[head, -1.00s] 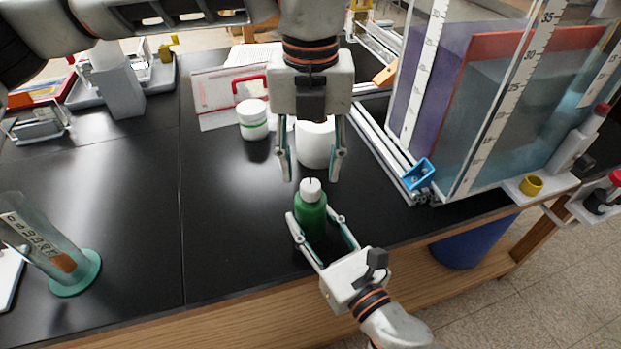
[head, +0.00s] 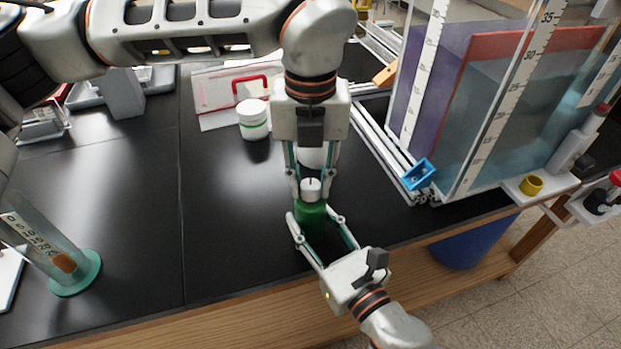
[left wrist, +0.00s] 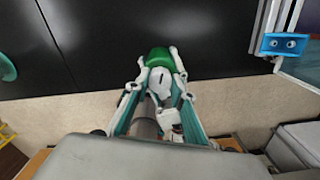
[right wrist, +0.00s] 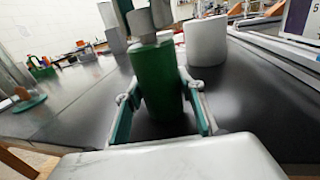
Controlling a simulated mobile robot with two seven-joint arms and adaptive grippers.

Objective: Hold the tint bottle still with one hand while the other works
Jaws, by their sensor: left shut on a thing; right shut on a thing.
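The tint bottle, green with a white cap, stands upright on the black bench near its front edge. Its green body (head: 311,219) is between the fingers of my right gripper (head: 318,220), which is shut on it from the front. The right wrist view shows the body (right wrist: 158,82) between both fingers. My left gripper (head: 311,190) comes down from above and is shut on the white cap (head: 311,188). In the left wrist view the cap (left wrist: 161,80) sits between the fingertips, with the green shoulder (left wrist: 158,57) beyond.
A white cylinder (right wrist: 206,41) stands just behind the bottle. A clear measuring cylinder (head: 45,250) stands at left. A blue sharpener-like block (head: 419,174) and a large water tank (head: 500,110) are at right.

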